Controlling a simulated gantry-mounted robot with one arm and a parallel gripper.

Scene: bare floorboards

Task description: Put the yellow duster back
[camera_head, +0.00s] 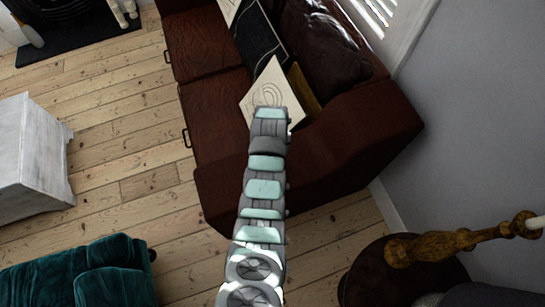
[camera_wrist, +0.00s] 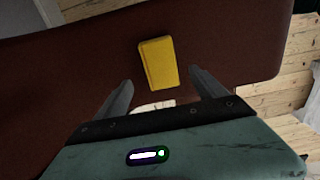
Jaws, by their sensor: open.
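A yellow block-shaped thing, which looks like the yellow duster (camera_wrist: 158,62), lies on a dark red-brown surface in the wrist view. This surface looks like part of the brown leather sofa (camera_head: 215,95). My gripper (camera_wrist: 163,92) is open and empty, with its two fingers apart on either side below the yellow thing in the picture. The fingers do not touch it. I cannot make out the yellow thing in the head view, where my arm covers part of the sofa.
The sofa bears patterned cushions (camera_head: 262,92), a mustard cushion (camera_head: 304,92) and a dark leather cushion (camera_head: 318,50). A round dark table (camera_head: 375,280) with a wooden candlestick (camera_head: 455,241) stands lower right. A white cabinet (camera_head: 30,155) and teal seat (camera_head: 110,285) are left. Floorboards between are clear.

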